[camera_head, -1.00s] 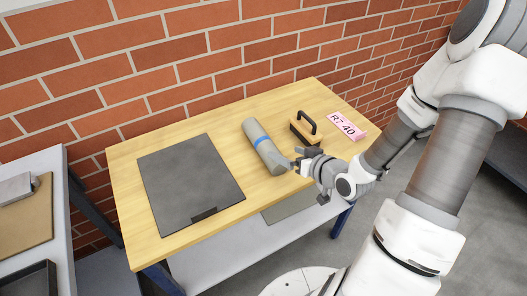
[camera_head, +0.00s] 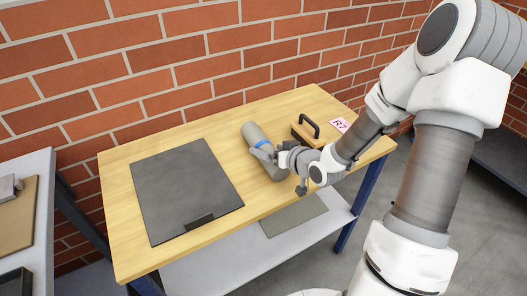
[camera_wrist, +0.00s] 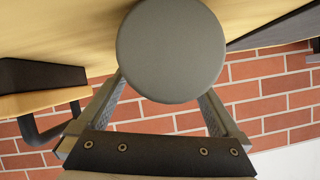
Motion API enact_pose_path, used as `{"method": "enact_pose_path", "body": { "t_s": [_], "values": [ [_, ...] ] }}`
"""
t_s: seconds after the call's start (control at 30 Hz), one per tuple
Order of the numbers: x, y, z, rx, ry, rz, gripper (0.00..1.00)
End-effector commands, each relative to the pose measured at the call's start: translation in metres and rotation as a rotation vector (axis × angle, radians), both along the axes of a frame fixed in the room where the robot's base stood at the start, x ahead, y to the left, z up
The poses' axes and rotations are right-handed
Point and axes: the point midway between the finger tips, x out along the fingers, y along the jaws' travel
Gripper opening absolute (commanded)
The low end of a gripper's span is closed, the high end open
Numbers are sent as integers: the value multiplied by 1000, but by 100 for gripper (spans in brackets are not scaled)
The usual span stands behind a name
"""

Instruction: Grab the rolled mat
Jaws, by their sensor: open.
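The rolled mat (camera_head: 255,134) is a grey cylinder with a blue band, lying on the wooden table. In the head view my gripper (camera_head: 274,156) is at the mat's near half and hides part of it and of the band. In the wrist view the mat's round grey end (camera_wrist: 171,50) fills the upper middle. The gripper's two fingers (camera_wrist: 160,100) stand apart, one on each side of the mat end, and reach behind it. The gripper is open. Whether the fingers touch the mat cannot be seen.
A dark grey flat board (camera_head: 185,190) lies on the table (camera_head: 118,185) left of the mat. A wooden block with a black handle (camera_head: 307,130) stands to the right, near a pink label (camera_head: 339,125). A brick wall (camera_head: 150,70) rises behind. A grey bench (camera_head: 42,240) stands at left.

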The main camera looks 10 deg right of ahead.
Motion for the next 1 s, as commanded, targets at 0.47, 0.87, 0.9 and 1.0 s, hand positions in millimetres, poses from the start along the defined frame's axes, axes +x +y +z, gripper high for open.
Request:
{"method": "enact_pose_path", "body": {
  "t_s": [0.47,0.87,0.9,1.0],
  "values": [
    [17,7,-10,-1,0,-1,91],
    [17,7,-10,-1,0,-1,19],
    [17,7,-10,-1,0,-1,12],
    [16,7,-10,-1,0,-1,0]
  ]
}}
